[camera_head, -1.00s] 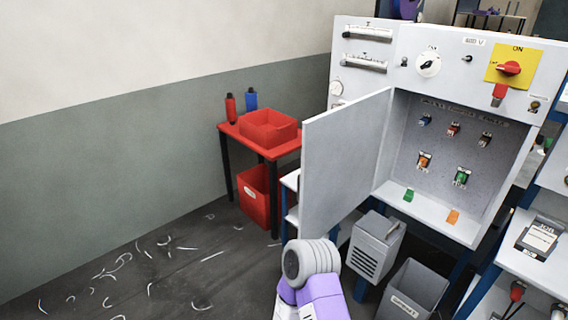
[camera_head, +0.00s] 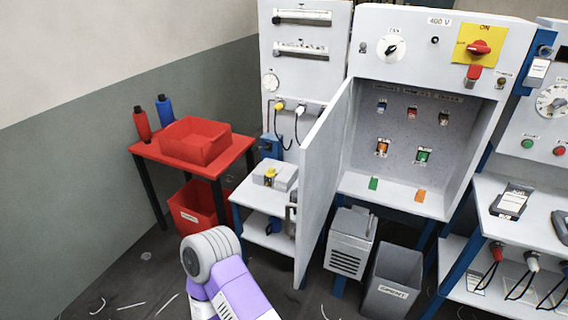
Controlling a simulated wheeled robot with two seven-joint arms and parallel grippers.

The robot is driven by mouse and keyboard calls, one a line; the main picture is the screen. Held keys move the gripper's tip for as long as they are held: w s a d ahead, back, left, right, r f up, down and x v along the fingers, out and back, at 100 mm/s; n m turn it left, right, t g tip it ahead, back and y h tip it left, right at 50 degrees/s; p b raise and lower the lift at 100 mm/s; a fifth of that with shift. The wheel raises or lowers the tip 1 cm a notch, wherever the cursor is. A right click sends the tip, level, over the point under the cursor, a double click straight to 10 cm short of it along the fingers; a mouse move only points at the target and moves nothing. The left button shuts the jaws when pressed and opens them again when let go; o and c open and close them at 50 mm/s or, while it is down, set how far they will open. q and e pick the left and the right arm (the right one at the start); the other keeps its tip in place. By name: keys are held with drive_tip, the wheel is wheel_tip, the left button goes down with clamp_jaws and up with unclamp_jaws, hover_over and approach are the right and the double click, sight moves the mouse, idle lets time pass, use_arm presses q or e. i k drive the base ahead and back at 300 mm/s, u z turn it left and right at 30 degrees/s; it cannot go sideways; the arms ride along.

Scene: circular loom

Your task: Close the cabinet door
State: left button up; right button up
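The cabinet door (camera_head: 318,190) is a light grey panel hinged on the left side of the cabinet (camera_head: 407,145). It stands wide open, swung out toward me, and I see it at a steep angle. A dark handle (camera_head: 291,213) shows at the door's left edge. The cabinet's inside is in plain view, with several small coloured switches on its back wall. One of my arms, purple with a grey rounded joint, shows at the bottom left, in front of the red table. Neither gripper is in the picture.
A red table (camera_head: 190,157) with a red bin (camera_head: 194,140) and two bottles stands at the left. A grey box with a vent (camera_head: 350,242) and an open grey bin (camera_head: 392,282) sit below the cabinet. A shelf with devices (camera_head: 520,205) is at the right.

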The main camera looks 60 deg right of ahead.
sight(321, 154)
drive_tip(key=i, duration=1.35)
drive_tip(key=z, duration=2.75)
drive_tip(key=k, duration=0.6)
drive_tip(key=u, duration=0.9)
drive_tip(key=i, duration=0.7)
drive_tip(key=z, duration=0.2)
